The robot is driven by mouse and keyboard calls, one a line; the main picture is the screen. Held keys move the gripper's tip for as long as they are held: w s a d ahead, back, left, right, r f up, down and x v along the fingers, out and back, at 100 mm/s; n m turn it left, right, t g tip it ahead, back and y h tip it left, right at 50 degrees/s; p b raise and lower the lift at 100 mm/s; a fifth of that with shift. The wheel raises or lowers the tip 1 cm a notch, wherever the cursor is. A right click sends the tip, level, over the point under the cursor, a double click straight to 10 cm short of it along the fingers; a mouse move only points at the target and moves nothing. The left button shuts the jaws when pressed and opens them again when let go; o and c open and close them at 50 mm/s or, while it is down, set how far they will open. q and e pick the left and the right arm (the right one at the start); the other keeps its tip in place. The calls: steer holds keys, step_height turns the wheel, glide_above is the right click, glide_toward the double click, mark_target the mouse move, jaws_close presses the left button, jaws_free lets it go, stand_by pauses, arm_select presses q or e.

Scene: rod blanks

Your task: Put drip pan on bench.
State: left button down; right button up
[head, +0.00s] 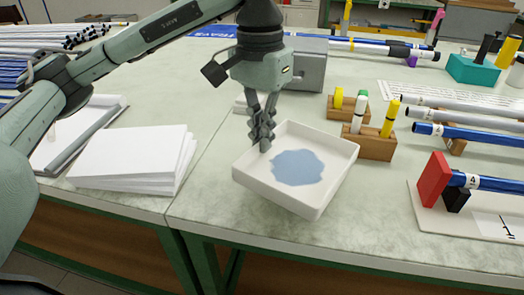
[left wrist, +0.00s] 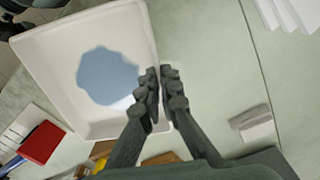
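The drip pan (head: 336,188) is a white, shallow square tray with a blue puddle-like patch (head: 298,168) on its floor. In the head view it is over the front part of the pale green bench (head: 385,225), looking slightly tilted. I cannot tell whether its underside touches the bench. My left gripper (head: 262,135) is shut on the pan's rim on its left side. In the left wrist view the fingers (left wrist: 162,88) pinch the wall of the pan (left wrist: 50,60), one finger on each side. My right gripper is not in view.
White sheets or boards (head: 130,158) are stacked left of the pan. Wooden blocks with markers (head: 370,144) stand behind it. Blue and grey rods lie to the right, with a red block (head: 434,178). A grey block (head: 305,66) stands behind the gripper.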

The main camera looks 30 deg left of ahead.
mark_target(261, 154)
arm_select(q)
step_height(261, 154, down, 3)
steer(key=shift+f, duration=0.45)
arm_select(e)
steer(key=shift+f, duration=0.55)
arm_select(q)
steer(key=shift+f, duration=0.1)
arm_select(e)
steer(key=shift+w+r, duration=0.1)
